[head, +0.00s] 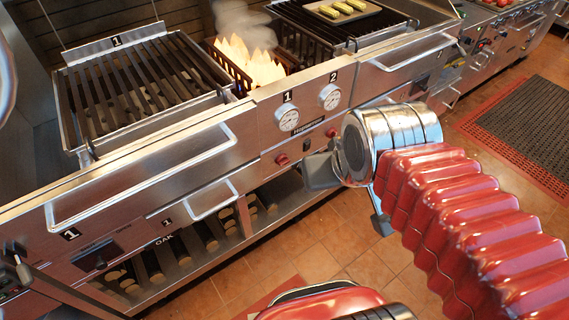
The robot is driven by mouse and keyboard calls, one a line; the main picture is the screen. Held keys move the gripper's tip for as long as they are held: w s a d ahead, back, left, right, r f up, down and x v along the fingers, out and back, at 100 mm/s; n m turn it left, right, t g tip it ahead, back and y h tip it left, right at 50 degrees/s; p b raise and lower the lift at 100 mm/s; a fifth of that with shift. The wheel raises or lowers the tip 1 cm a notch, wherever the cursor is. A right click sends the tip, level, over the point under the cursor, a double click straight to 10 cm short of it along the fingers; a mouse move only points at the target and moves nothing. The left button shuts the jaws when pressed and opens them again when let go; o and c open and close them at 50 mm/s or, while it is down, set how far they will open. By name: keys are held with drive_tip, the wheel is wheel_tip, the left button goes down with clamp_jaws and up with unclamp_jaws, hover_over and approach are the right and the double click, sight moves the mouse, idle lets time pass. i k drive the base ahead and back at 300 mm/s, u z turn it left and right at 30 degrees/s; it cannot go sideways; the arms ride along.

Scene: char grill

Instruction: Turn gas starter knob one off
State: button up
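Two red knobs sit on the steel front panel below the gauges. The left red knob (282,160) lies under the gauge marked 1, and the right red knob (331,133) lies under the gauge marked 2. The small print by them is too blurred to read, and their exact settings cannot be told. Flames (247,62) burn in the firebox behind the panel. My gripper (351,196) is in front of the panel, to the right of and below the left knob. Its two grey fingers are spread apart with nothing seen between them. It appears clear of both knobs.
Gauge 1 (288,117) and gauge 2 (330,97) are above the knobs. A long handle (140,178) juts out on the left, and another handle (412,52) on the right. A log shelf (205,240) is below. The tiled floor in front is open.

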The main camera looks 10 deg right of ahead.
sight(282, 159)
drive_tip(key=z, duration=0.05)
drive_tip(key=k, duration=0.5)
drive_tip(key=u, duration=0.8)
drive_tip(key=i, duration=0.95)
drive_tip(key=z, duration=0.05)
